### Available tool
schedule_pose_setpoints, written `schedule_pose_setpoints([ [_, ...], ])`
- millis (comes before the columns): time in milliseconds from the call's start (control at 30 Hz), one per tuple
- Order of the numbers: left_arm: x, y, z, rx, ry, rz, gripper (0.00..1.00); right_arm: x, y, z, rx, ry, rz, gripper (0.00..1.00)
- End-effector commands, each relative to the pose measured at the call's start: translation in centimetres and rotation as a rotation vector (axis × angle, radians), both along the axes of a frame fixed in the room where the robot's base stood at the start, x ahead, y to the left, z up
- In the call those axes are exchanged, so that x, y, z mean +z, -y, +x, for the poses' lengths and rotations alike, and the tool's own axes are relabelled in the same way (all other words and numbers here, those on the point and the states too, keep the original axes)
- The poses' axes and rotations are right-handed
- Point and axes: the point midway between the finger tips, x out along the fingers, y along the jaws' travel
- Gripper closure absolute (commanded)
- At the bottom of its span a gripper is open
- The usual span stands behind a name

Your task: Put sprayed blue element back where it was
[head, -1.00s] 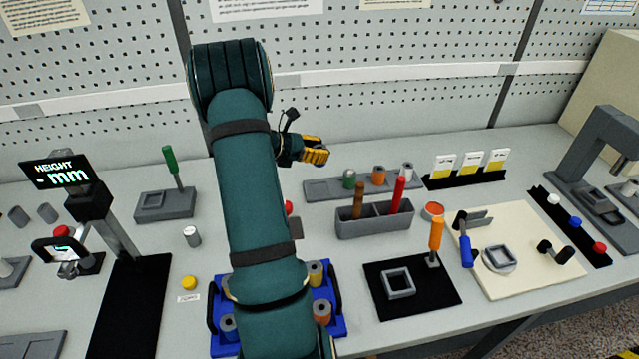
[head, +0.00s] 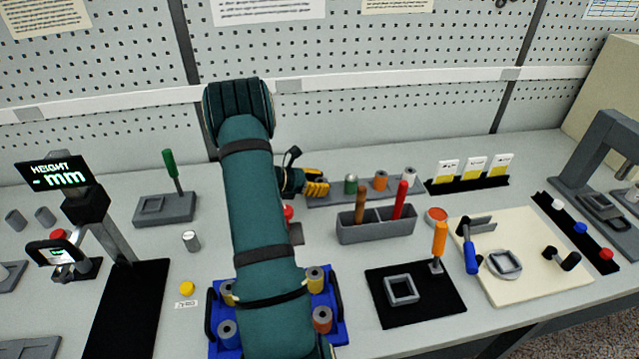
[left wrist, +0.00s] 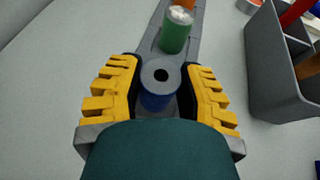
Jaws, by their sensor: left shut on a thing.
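My left gripper (head: 318,188) is at the left end of a grey rack (head: 331,201). In the left wrist view the gripper (left wrist: 158,95) is shut on the blue element (left wrist: 159,98), a short cylinder with a grey top and a dark centre hole. The element is upright over the rack's near end, in line with the green element (left wrist: 176,32). I cannot tell whether its base touches the rack. In the head view the gripper hides the blue element. My right gripper is not in view.
The rack also carries an orange element (head: 380,181) and a white-topped one (head: 410,177). A grey two-part bin (head: 375,232) with brown and red handles stands close in front of the rack. A blue tray (head: 340,335) with several spools lies below my arm.

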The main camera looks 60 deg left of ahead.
Motion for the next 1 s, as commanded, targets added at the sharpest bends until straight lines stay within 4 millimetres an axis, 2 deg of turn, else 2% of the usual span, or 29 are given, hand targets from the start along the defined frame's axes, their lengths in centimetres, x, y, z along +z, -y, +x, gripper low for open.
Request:
schedule_pose_setpoints([
  [267, -0.3, 0.0, 0.0, 0.0, 0.001, 0.001, 0.99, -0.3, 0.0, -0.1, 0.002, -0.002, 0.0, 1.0],
  [300, -0.2, 0.0, 0.0, 0.0, 0.0, 0.001, 0.46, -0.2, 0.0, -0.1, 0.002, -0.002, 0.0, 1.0],
  [333, -0.2, 0.0, 0.0, 0.0, 0.0, 0.001, 0.37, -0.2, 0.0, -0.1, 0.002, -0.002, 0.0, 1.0],
  [767, 0.4, -0.1, -0.2, 0.001, 0.0, 0.001, 0.37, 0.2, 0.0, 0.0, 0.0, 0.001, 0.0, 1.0],
  [1000, 1.9, -0.5, -4.1, 0.002, -0.001, 0.002, 0.37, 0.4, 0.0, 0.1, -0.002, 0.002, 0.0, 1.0],
])
